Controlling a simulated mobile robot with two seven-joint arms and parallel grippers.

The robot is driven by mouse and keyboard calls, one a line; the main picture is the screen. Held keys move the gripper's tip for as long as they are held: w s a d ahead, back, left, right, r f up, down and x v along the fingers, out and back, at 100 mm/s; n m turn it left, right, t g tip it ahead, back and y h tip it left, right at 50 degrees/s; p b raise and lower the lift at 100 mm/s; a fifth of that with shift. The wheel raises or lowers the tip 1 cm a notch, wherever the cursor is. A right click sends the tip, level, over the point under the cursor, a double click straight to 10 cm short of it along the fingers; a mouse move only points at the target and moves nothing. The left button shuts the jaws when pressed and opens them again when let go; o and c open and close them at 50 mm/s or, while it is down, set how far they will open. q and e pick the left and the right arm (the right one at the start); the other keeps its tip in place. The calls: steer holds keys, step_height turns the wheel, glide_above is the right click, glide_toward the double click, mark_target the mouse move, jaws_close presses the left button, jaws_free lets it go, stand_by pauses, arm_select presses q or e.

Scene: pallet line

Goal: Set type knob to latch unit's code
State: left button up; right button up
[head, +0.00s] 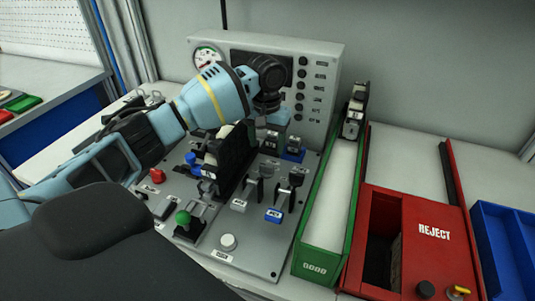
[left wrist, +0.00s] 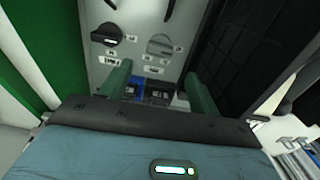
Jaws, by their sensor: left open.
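My left gripper (head: 277,126) hangs over the back right of the grey control panel (head: 262,258). In the left wrist view its two green fingers (left wrist: 158,86) stand apart with nothing gripped. A blue-based fitting (left wrist: 131,88) and a dark fitting (left wrist: 158,92) show on the panel between and beyond them. Above them in that picture are a black knob (left wrist: 107,36) and a grey knob (left wrist: 160,45), with small white labels around them. The labels are too small to read, so I cannot tell which is the type knob. I cannot identify the latch unit or its code.
A dark upright plate (head: 236,158) stands beside the gripper. A green-walled GOOD chute (head: 318,262) with a dark part (head: 355,112) at its far end lies right of the panel. Beyond it are a red REJECT bin (head: 432,212) and a blue bin (head: 505,238).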

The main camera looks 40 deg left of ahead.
mark_target(267, 165)
arm_select(q)
steer(key=shift+s+d, duration=0.1)
steer(key=shift+s, duration=0.05)
steer(key=shift+s+f, duration=0.1)
steer(key=shift+f, duration=0.55)
step_height(267, 165, down, 5)
steer(key=shift+r+b, duration=0.1)
steer(key=shift+b, duration=0.2)
steer(key=shift+f, duration=0.75)
arm_select(e)
steer(key=shift+s+d+f, duration=0.15)
steer(key=shift+s+f, duration=0.4)
steer(key=shift+s, duration=0.1)
arm_select(q)
steer(key=c, duration=1)
arm_select(e)
steer(key=shift+s+f, duration=0.15)
steer(key=shift+s, duration=0.05)
